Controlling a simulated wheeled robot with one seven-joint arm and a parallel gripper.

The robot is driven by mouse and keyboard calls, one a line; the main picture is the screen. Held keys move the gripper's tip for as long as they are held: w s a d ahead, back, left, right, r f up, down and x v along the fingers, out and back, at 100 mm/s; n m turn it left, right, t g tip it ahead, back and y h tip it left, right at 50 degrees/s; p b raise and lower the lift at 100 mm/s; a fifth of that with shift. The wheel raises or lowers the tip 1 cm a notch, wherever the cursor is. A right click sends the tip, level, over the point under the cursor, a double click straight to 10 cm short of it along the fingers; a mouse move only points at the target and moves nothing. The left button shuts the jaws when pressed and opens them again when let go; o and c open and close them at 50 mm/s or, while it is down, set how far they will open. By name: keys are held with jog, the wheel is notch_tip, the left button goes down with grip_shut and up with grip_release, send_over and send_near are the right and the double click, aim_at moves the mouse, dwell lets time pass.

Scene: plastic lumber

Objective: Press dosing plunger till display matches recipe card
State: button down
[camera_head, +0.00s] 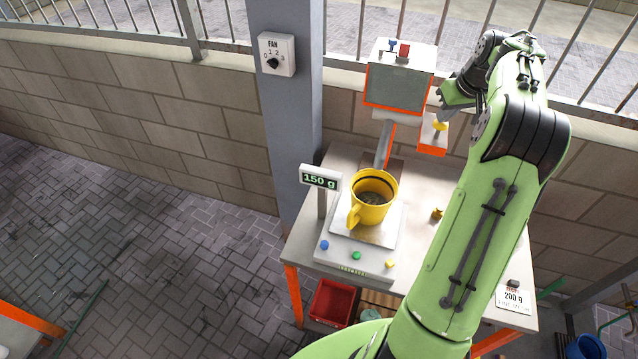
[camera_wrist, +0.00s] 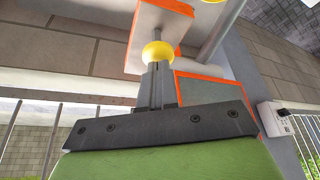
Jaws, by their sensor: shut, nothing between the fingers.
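The scale display (camera_head: 320,180) reads 150 g. The recipe card (camera_head: 513,297) at the table's right front reads 200 g. A yellow mug (camera_head: 368,214) with dark contents stands on the scale plate (camera_head: 385,232). The dosing plunger's yellow knob (camera_head: 440,124) sits on an orange-edged white block (camera_head: 432,142) beside the dispenser. My gripper (camera_head: 446,98) is shut and empty, just above the knob. In the wrist view its closed fingers (camera_wrist: 158,72) end at the yellow knob (camera_wrist: 158,52); whether they touch it I cannot tell.
The dispenser's grey panel (camera_head: 398,90) stands behind the scale, with a red button (camera_head: 404,49) on top. A fan switch (camera_head: 276,54) is on the post. A small brass-coloured piece (camera_head: 437,213) lies right of the mug. A red bin (camera_head: 332,303) is below the table.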

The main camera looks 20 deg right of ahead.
jog(key=shift+f+b, duration=0.3)
jog(key=shift+f, duration=0.35)
jog(key=shift+r+p, duration=1.6)
jog(key=shift+r, duration=0.05)
jog(key=shift+r+p, duration=0.65)
jog(key=shift+r, duration=0.7)
jog(key=shift+f, duration=0.1)
